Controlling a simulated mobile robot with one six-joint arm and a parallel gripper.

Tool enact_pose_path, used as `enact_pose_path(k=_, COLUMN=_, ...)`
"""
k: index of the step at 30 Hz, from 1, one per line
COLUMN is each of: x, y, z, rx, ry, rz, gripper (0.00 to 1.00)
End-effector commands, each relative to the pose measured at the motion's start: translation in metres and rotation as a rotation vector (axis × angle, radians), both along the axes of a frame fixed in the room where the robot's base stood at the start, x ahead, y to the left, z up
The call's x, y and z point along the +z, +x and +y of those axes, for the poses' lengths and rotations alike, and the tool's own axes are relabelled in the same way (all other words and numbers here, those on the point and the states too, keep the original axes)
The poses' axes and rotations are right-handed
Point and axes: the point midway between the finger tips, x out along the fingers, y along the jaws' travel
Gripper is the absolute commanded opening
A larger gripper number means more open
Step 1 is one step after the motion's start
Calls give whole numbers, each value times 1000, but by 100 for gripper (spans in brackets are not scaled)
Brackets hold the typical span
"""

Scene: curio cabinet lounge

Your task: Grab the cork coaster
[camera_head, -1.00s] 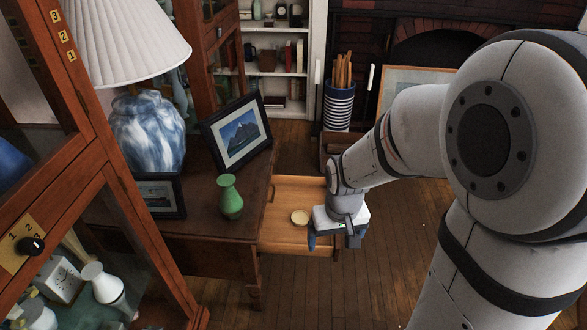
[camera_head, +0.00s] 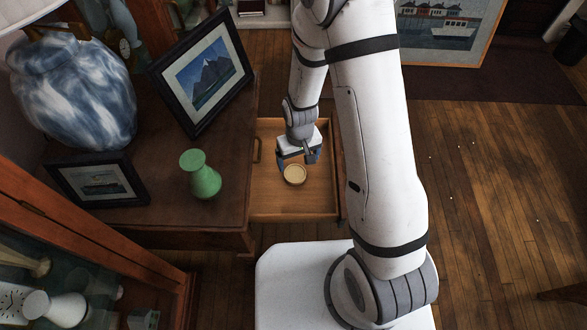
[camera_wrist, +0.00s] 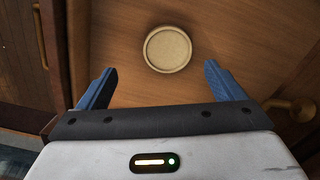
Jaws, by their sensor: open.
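The cork coaster (camera_head: 294,174) is a small round pale tan disc with a raised rim. It lies flat on the wooden bottom of an open drawer (camera_head: 270,205). In the wrist view the coaster (camera_wrist: 167,49) sits at the upper middle, beyond and between the fingertips. My gripper (camera_head: 299,160) is above the drawer, just behind the coaster in the head view. In the wrist view the two blue fingers of my gripper (camera_wrist: 158,72) are spread wide and empty. No contact with the coaster shows.
The drawer comes out of a dark wooden table (camera_head: 150,185). A green vase (camera_head: 203,176), a framed mountain picture (camera_head: 203,75), a small framed picture (camera_head: 100,180) and a blue-white lamp base (camera_head: 75,95) stand on it. A glass cabinet (camera_head: 90,245) is at lower left. Wooden floor lies clear at right.

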Motion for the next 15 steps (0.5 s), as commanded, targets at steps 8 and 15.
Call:
enact_pose_path(k=8, x=-32, y=-4, z=12, rx=27, ry=-1, rz=2, gripper=89)
enact_pose_path(k=15, x=-62, y=-4, z=15, rx=32, ry=-1, rz=2, gripper=89)
